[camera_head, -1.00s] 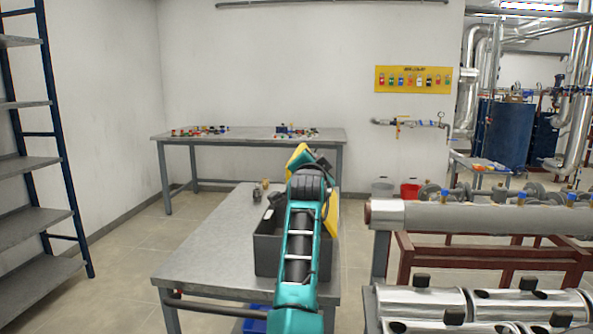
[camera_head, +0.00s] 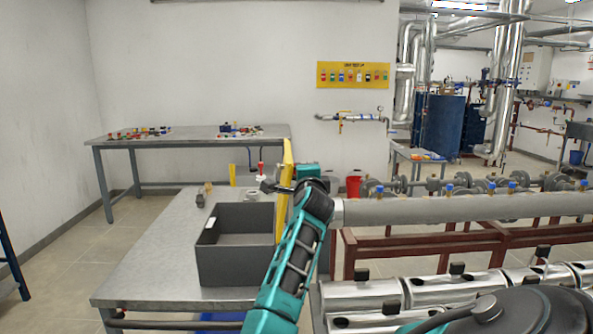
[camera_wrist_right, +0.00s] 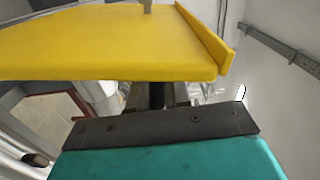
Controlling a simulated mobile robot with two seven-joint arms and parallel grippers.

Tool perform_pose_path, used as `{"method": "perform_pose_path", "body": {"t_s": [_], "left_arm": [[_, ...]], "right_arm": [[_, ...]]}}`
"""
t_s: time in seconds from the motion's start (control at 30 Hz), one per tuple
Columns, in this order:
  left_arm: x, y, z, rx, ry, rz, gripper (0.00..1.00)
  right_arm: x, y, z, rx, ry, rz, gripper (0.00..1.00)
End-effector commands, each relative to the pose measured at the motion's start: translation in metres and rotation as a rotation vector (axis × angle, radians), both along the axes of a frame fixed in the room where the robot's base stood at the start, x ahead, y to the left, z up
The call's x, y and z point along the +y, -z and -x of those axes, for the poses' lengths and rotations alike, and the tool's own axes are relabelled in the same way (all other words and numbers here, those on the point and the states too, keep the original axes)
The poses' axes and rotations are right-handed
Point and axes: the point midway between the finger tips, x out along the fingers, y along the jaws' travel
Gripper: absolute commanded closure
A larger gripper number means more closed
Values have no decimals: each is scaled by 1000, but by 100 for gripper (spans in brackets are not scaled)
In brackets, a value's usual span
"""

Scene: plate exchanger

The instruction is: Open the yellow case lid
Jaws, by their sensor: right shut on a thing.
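The yellow lid (camera_head: 284,192) stands nearly upright, seen almost edge-on, along the right side of an open dark grey box (camera_head: 235,265) on the metal table. The box looks empty from here. My right arm comes up from the bottom, and its gripper (camera_head: 275,184) is at the lid's upper part, shut on it; the exact contact of the fingers is hard to see. In the right wrist view the lid (camera_wrist_right: 110,45) is a broad yellow panel with a raised edge, filling the top. My left gripper is not in view.
The metal table (camera_head: 150,275) is clear left of the box. Small items (camera_head: 205,192) and a thin yellow strip (camera_head: 232,175) stand behind it. A large grey pipe (camera_head: 450,208) on a red frame lies to the right. A back table (camera_head: 190,140) holds small parts.

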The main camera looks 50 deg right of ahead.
Motion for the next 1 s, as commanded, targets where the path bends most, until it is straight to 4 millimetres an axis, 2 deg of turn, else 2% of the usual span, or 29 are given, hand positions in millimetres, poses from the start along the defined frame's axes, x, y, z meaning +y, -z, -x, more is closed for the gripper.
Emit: {"method": "perform_pose_path", "body": {"t_s": [0.1,0.57,0.6,0.7,0.8,1.0], "left_arm": [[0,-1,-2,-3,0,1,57],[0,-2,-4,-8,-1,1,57],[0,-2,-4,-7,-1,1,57],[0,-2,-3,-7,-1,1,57],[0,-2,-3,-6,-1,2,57],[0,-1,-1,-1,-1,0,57]], "right_arm": [[-1,6,1,-6,-6,-20,100],[-1,8,1,-15,-9,-29,100],[-1,8,1,-13,-8,-29,80],[-1,7,1,-14,-9,-28,70],[-2,6,2,-16,-7,-26,62],[-2,4,2,-20,-4,-23,62]]}}
